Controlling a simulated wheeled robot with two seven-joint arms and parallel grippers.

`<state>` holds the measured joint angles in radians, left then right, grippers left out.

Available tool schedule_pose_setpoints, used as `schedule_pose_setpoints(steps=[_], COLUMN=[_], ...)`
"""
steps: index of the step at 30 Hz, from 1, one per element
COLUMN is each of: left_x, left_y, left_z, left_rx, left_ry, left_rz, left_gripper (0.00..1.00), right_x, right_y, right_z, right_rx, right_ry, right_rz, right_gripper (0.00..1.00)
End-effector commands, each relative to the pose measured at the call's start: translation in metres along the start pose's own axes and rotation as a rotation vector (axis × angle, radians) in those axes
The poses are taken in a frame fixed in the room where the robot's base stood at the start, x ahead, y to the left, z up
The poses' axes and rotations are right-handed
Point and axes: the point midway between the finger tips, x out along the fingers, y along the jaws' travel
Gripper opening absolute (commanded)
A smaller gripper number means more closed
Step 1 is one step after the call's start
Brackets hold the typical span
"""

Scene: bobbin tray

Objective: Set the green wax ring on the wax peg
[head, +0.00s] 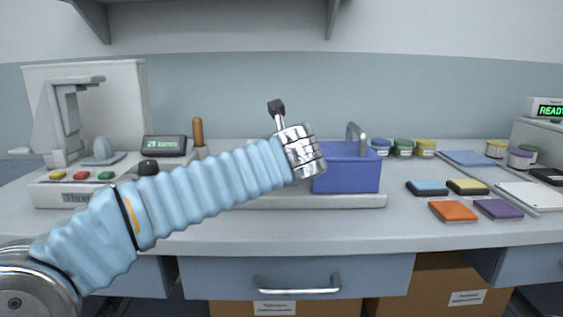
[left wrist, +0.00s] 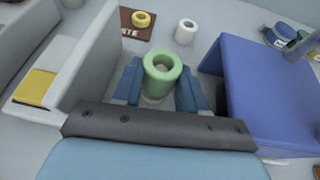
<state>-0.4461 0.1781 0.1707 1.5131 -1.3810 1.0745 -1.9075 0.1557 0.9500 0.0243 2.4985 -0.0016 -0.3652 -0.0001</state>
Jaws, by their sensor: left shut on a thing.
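The green wax ring (left wrist: 163,72) shows in the left wrist view, a thick pale-green ring with a round hole facing up. My left gripper (left wrist: 162,92) is shut on it, one blue finger on each side. In the head view my left arm comes in from the left and its metal wrist (head: 301,151) is over the middle of the bench; its fingers and the ring are hidden there. I cannot make out the wax peg in either view. My right gripper is not in view.
A blue box (head: 345,175) stands close right of my left gripper; a grey wall (left wrist: 85,55) stands close left in the wrist view. Jars (head: 403,148) and coloured pads (head: 453,211) are right.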

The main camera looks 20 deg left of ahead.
Motion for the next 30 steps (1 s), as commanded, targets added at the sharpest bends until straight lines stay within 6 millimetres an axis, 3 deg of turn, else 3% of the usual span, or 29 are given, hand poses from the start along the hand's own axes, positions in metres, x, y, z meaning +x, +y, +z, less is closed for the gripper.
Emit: schedule_pose_setpoints(steps=[18, 19, 24, 30], left_x=[0.006, 0.006, 0.006, 0.006], left_y=[0.000, 0.000, 0.000, 0.000], left_z=[-0.015, -0.015, -0.015, -0.015], left_rx=[0.001, 0.000, 0.000, 0.000], left_ry=[0.000, 0.000, 0.000, 0.000], left_rz=[0.000, 0.000, 0.000, 0.000], left_gripper=[0.12, 0.43, 0.69, 0.71], right_x=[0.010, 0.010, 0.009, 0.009], right_y=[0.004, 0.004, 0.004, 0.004], right_z=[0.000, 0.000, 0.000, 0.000], right_rx=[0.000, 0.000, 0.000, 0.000], right_ry=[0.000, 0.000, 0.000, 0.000], right_rz=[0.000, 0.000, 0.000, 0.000], right_gripper=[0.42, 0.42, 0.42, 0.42])
